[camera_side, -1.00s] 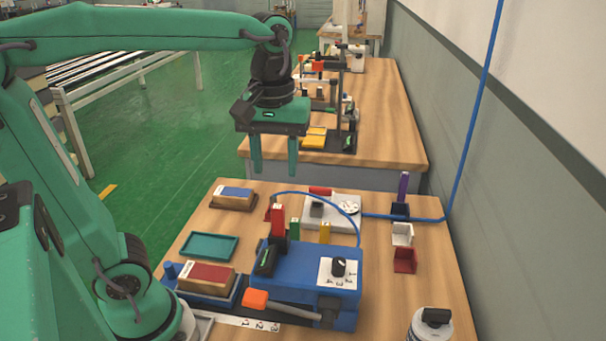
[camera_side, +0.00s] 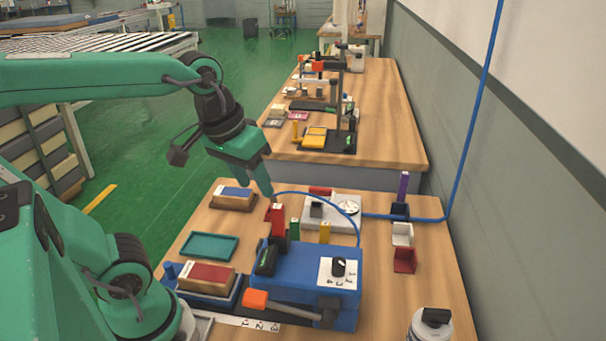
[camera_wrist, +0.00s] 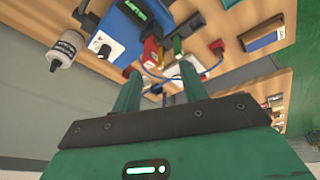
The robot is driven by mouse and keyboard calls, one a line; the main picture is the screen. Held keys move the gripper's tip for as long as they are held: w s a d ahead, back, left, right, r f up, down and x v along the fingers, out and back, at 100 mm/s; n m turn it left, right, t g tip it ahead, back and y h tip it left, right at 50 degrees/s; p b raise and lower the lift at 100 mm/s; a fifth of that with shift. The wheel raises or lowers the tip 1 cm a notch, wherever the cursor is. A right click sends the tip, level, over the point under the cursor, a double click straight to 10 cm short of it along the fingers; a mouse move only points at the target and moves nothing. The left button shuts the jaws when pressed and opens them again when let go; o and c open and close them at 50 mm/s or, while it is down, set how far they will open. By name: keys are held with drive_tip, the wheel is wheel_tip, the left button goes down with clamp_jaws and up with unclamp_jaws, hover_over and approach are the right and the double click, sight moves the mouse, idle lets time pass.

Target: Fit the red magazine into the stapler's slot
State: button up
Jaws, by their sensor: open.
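The red magazine (camera_side: 278,218) stands upright, with a pale top, at the back left of the blue stapler (camera_side: 300,272). I cannot tell whether its lower end sits in a slot. In the wrist view the red magazine (camera_wrist: 150,52) shows beside the blue stapler (camera_wrist: 118,32). A green magazine (camera_side: 294,229) and a yellow one (camera_side: 325,232) stand to its right. My gripper (camera_side: 267,189) is open and tilted, with its tips just above and left of the red magazine in the side picture. In the wrist view its fingers (camera_wrist: 160,70) are apart with nothing held between them.
A purple magazine (camera_side: 403,184) stands in a navy holder (camera_side: 400,211). White (camera_side: 402,234) and red (camera_side: 405,260) holders are empty. A blue hose (camera_side: 430,218) crosses behind the stapler. A teal tray (camera_side: 208,247) is empty; an orange-tipped lever (camera_side: 256,299) extends in front.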

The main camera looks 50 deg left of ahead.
drive_tip(key=s+f+m+t, duration=0.1)
drive_tip(key=f+m+t, duration=0.1)
drive_tip(key=m, duration=0.1)
drive_tip(key=shift+s+a+f, duration=0.1)
drive_tip(key=shift+s+a, duration=0.25)
drive_tip(key=shift+a, duration=0.05)
idle(0.5)
